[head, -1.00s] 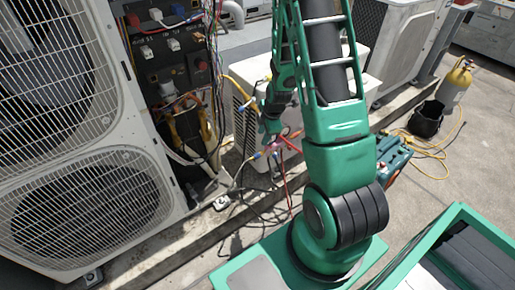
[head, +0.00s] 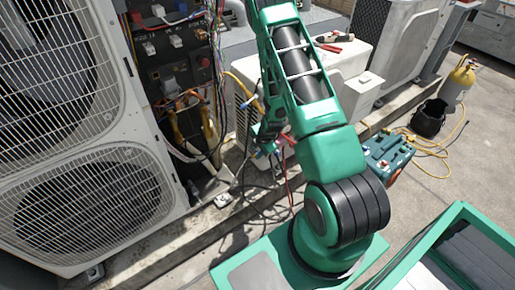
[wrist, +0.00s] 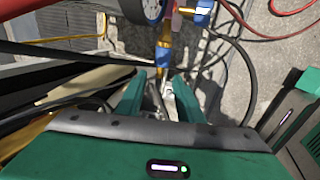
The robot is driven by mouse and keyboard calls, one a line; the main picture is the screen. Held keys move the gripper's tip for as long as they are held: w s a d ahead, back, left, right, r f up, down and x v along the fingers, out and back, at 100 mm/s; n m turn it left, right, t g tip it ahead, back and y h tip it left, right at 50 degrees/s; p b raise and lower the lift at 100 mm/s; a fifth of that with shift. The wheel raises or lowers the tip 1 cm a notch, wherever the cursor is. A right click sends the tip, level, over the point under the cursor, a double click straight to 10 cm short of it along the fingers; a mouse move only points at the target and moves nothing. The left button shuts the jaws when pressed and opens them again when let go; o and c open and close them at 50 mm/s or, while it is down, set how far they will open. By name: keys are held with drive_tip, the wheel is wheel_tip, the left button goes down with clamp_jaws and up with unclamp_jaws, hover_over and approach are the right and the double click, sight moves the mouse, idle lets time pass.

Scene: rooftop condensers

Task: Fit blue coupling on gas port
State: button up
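In the wrist view, my gripper (wrist: 160,82) has its two green fingers spread apart. A blue coupling with a brass end (wrist: 163,56) shows just beyond the fingertips, roughly in line with the gap. A thin silvery piece shows between the fingers; I cannot tell whether it joins the coupling. A second blue fitting (wrist: 203,14) sits further up, beside a round gauge (wrist: 150,8). In the head view, my gripper (head: 263,148) hangs low in front of the white unit, among hoses, and is too small to read. I cannot make out the gas port for certain.
The large condenser (head: 92,150) and its open wiring bay (head: 172,60) stand at left. A white unit (head: 350,65) is behind my arm, with a red-handled tool (head: 330,48) on top. Red and dark hoses loop around the gripper. A green pump-like machine (head: 385,155) stands at right.

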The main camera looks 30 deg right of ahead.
sight(254, 155)
drive_tip(key=shift+x, duration=1.95)
clamp_jaws()
